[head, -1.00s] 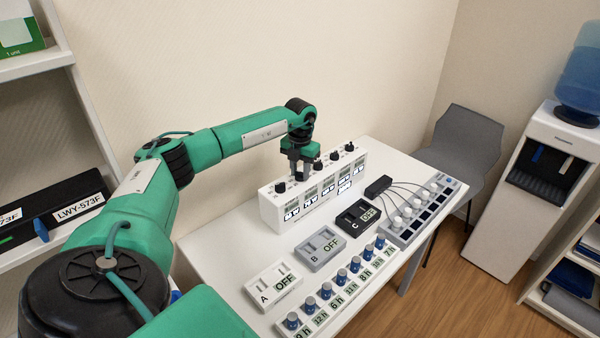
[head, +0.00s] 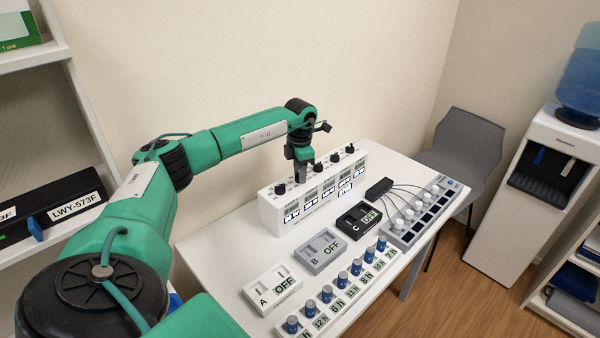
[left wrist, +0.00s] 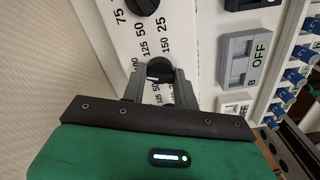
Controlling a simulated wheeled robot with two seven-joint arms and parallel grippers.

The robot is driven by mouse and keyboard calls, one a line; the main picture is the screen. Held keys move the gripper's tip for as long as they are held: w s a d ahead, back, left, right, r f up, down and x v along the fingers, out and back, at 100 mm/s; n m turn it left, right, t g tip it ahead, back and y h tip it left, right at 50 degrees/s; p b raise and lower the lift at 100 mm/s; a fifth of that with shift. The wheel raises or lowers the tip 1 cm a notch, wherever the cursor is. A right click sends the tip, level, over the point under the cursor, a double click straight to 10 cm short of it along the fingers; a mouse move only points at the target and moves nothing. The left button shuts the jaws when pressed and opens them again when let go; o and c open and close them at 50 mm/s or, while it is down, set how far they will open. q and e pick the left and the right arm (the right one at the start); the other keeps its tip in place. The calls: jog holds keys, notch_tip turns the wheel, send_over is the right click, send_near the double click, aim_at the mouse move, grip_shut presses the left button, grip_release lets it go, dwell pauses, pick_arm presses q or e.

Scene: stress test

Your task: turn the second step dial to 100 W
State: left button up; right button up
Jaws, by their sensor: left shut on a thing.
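A white box (head: 268,213) stands at the back of the table, with a row of black dials on its top and small displays on its front. My left gripper (head: 302,172) points straight down at the second dial from the left, which it mostly hides in the head view. In the left wrist view that black dial (left wrist: 159,67) sits between the two grey fingers, and the gripper is shut on it. Printed numbers such as 25, 50, 125 and 150 ring the dials. The pointer and the display values are too small to read. My right gripper is not in view.
The neighbouring dials, the leftmost (head: 280,188) and the third (head: 318,167), stand close on either side. In front lie switch boxes A (head: 262,297), B (head: 310,260) and C (head: 350,232), a row of blue-capped knobs (head: 341,277) and a cabled strip (head: 398,240).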

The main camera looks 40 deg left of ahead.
pick_arm(q)
jog(key=shift+r, duration=0.1)
dwell(0.3)
jog(key=o, duration=1)
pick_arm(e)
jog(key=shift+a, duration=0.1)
pick_arm(q)
jog(key=shift+r, duration=0.3)
notch_tip(320, 180, up, 13)
jog(key=shift+r+b, duration=0.1)
jog(key=shift+b, duration=1)
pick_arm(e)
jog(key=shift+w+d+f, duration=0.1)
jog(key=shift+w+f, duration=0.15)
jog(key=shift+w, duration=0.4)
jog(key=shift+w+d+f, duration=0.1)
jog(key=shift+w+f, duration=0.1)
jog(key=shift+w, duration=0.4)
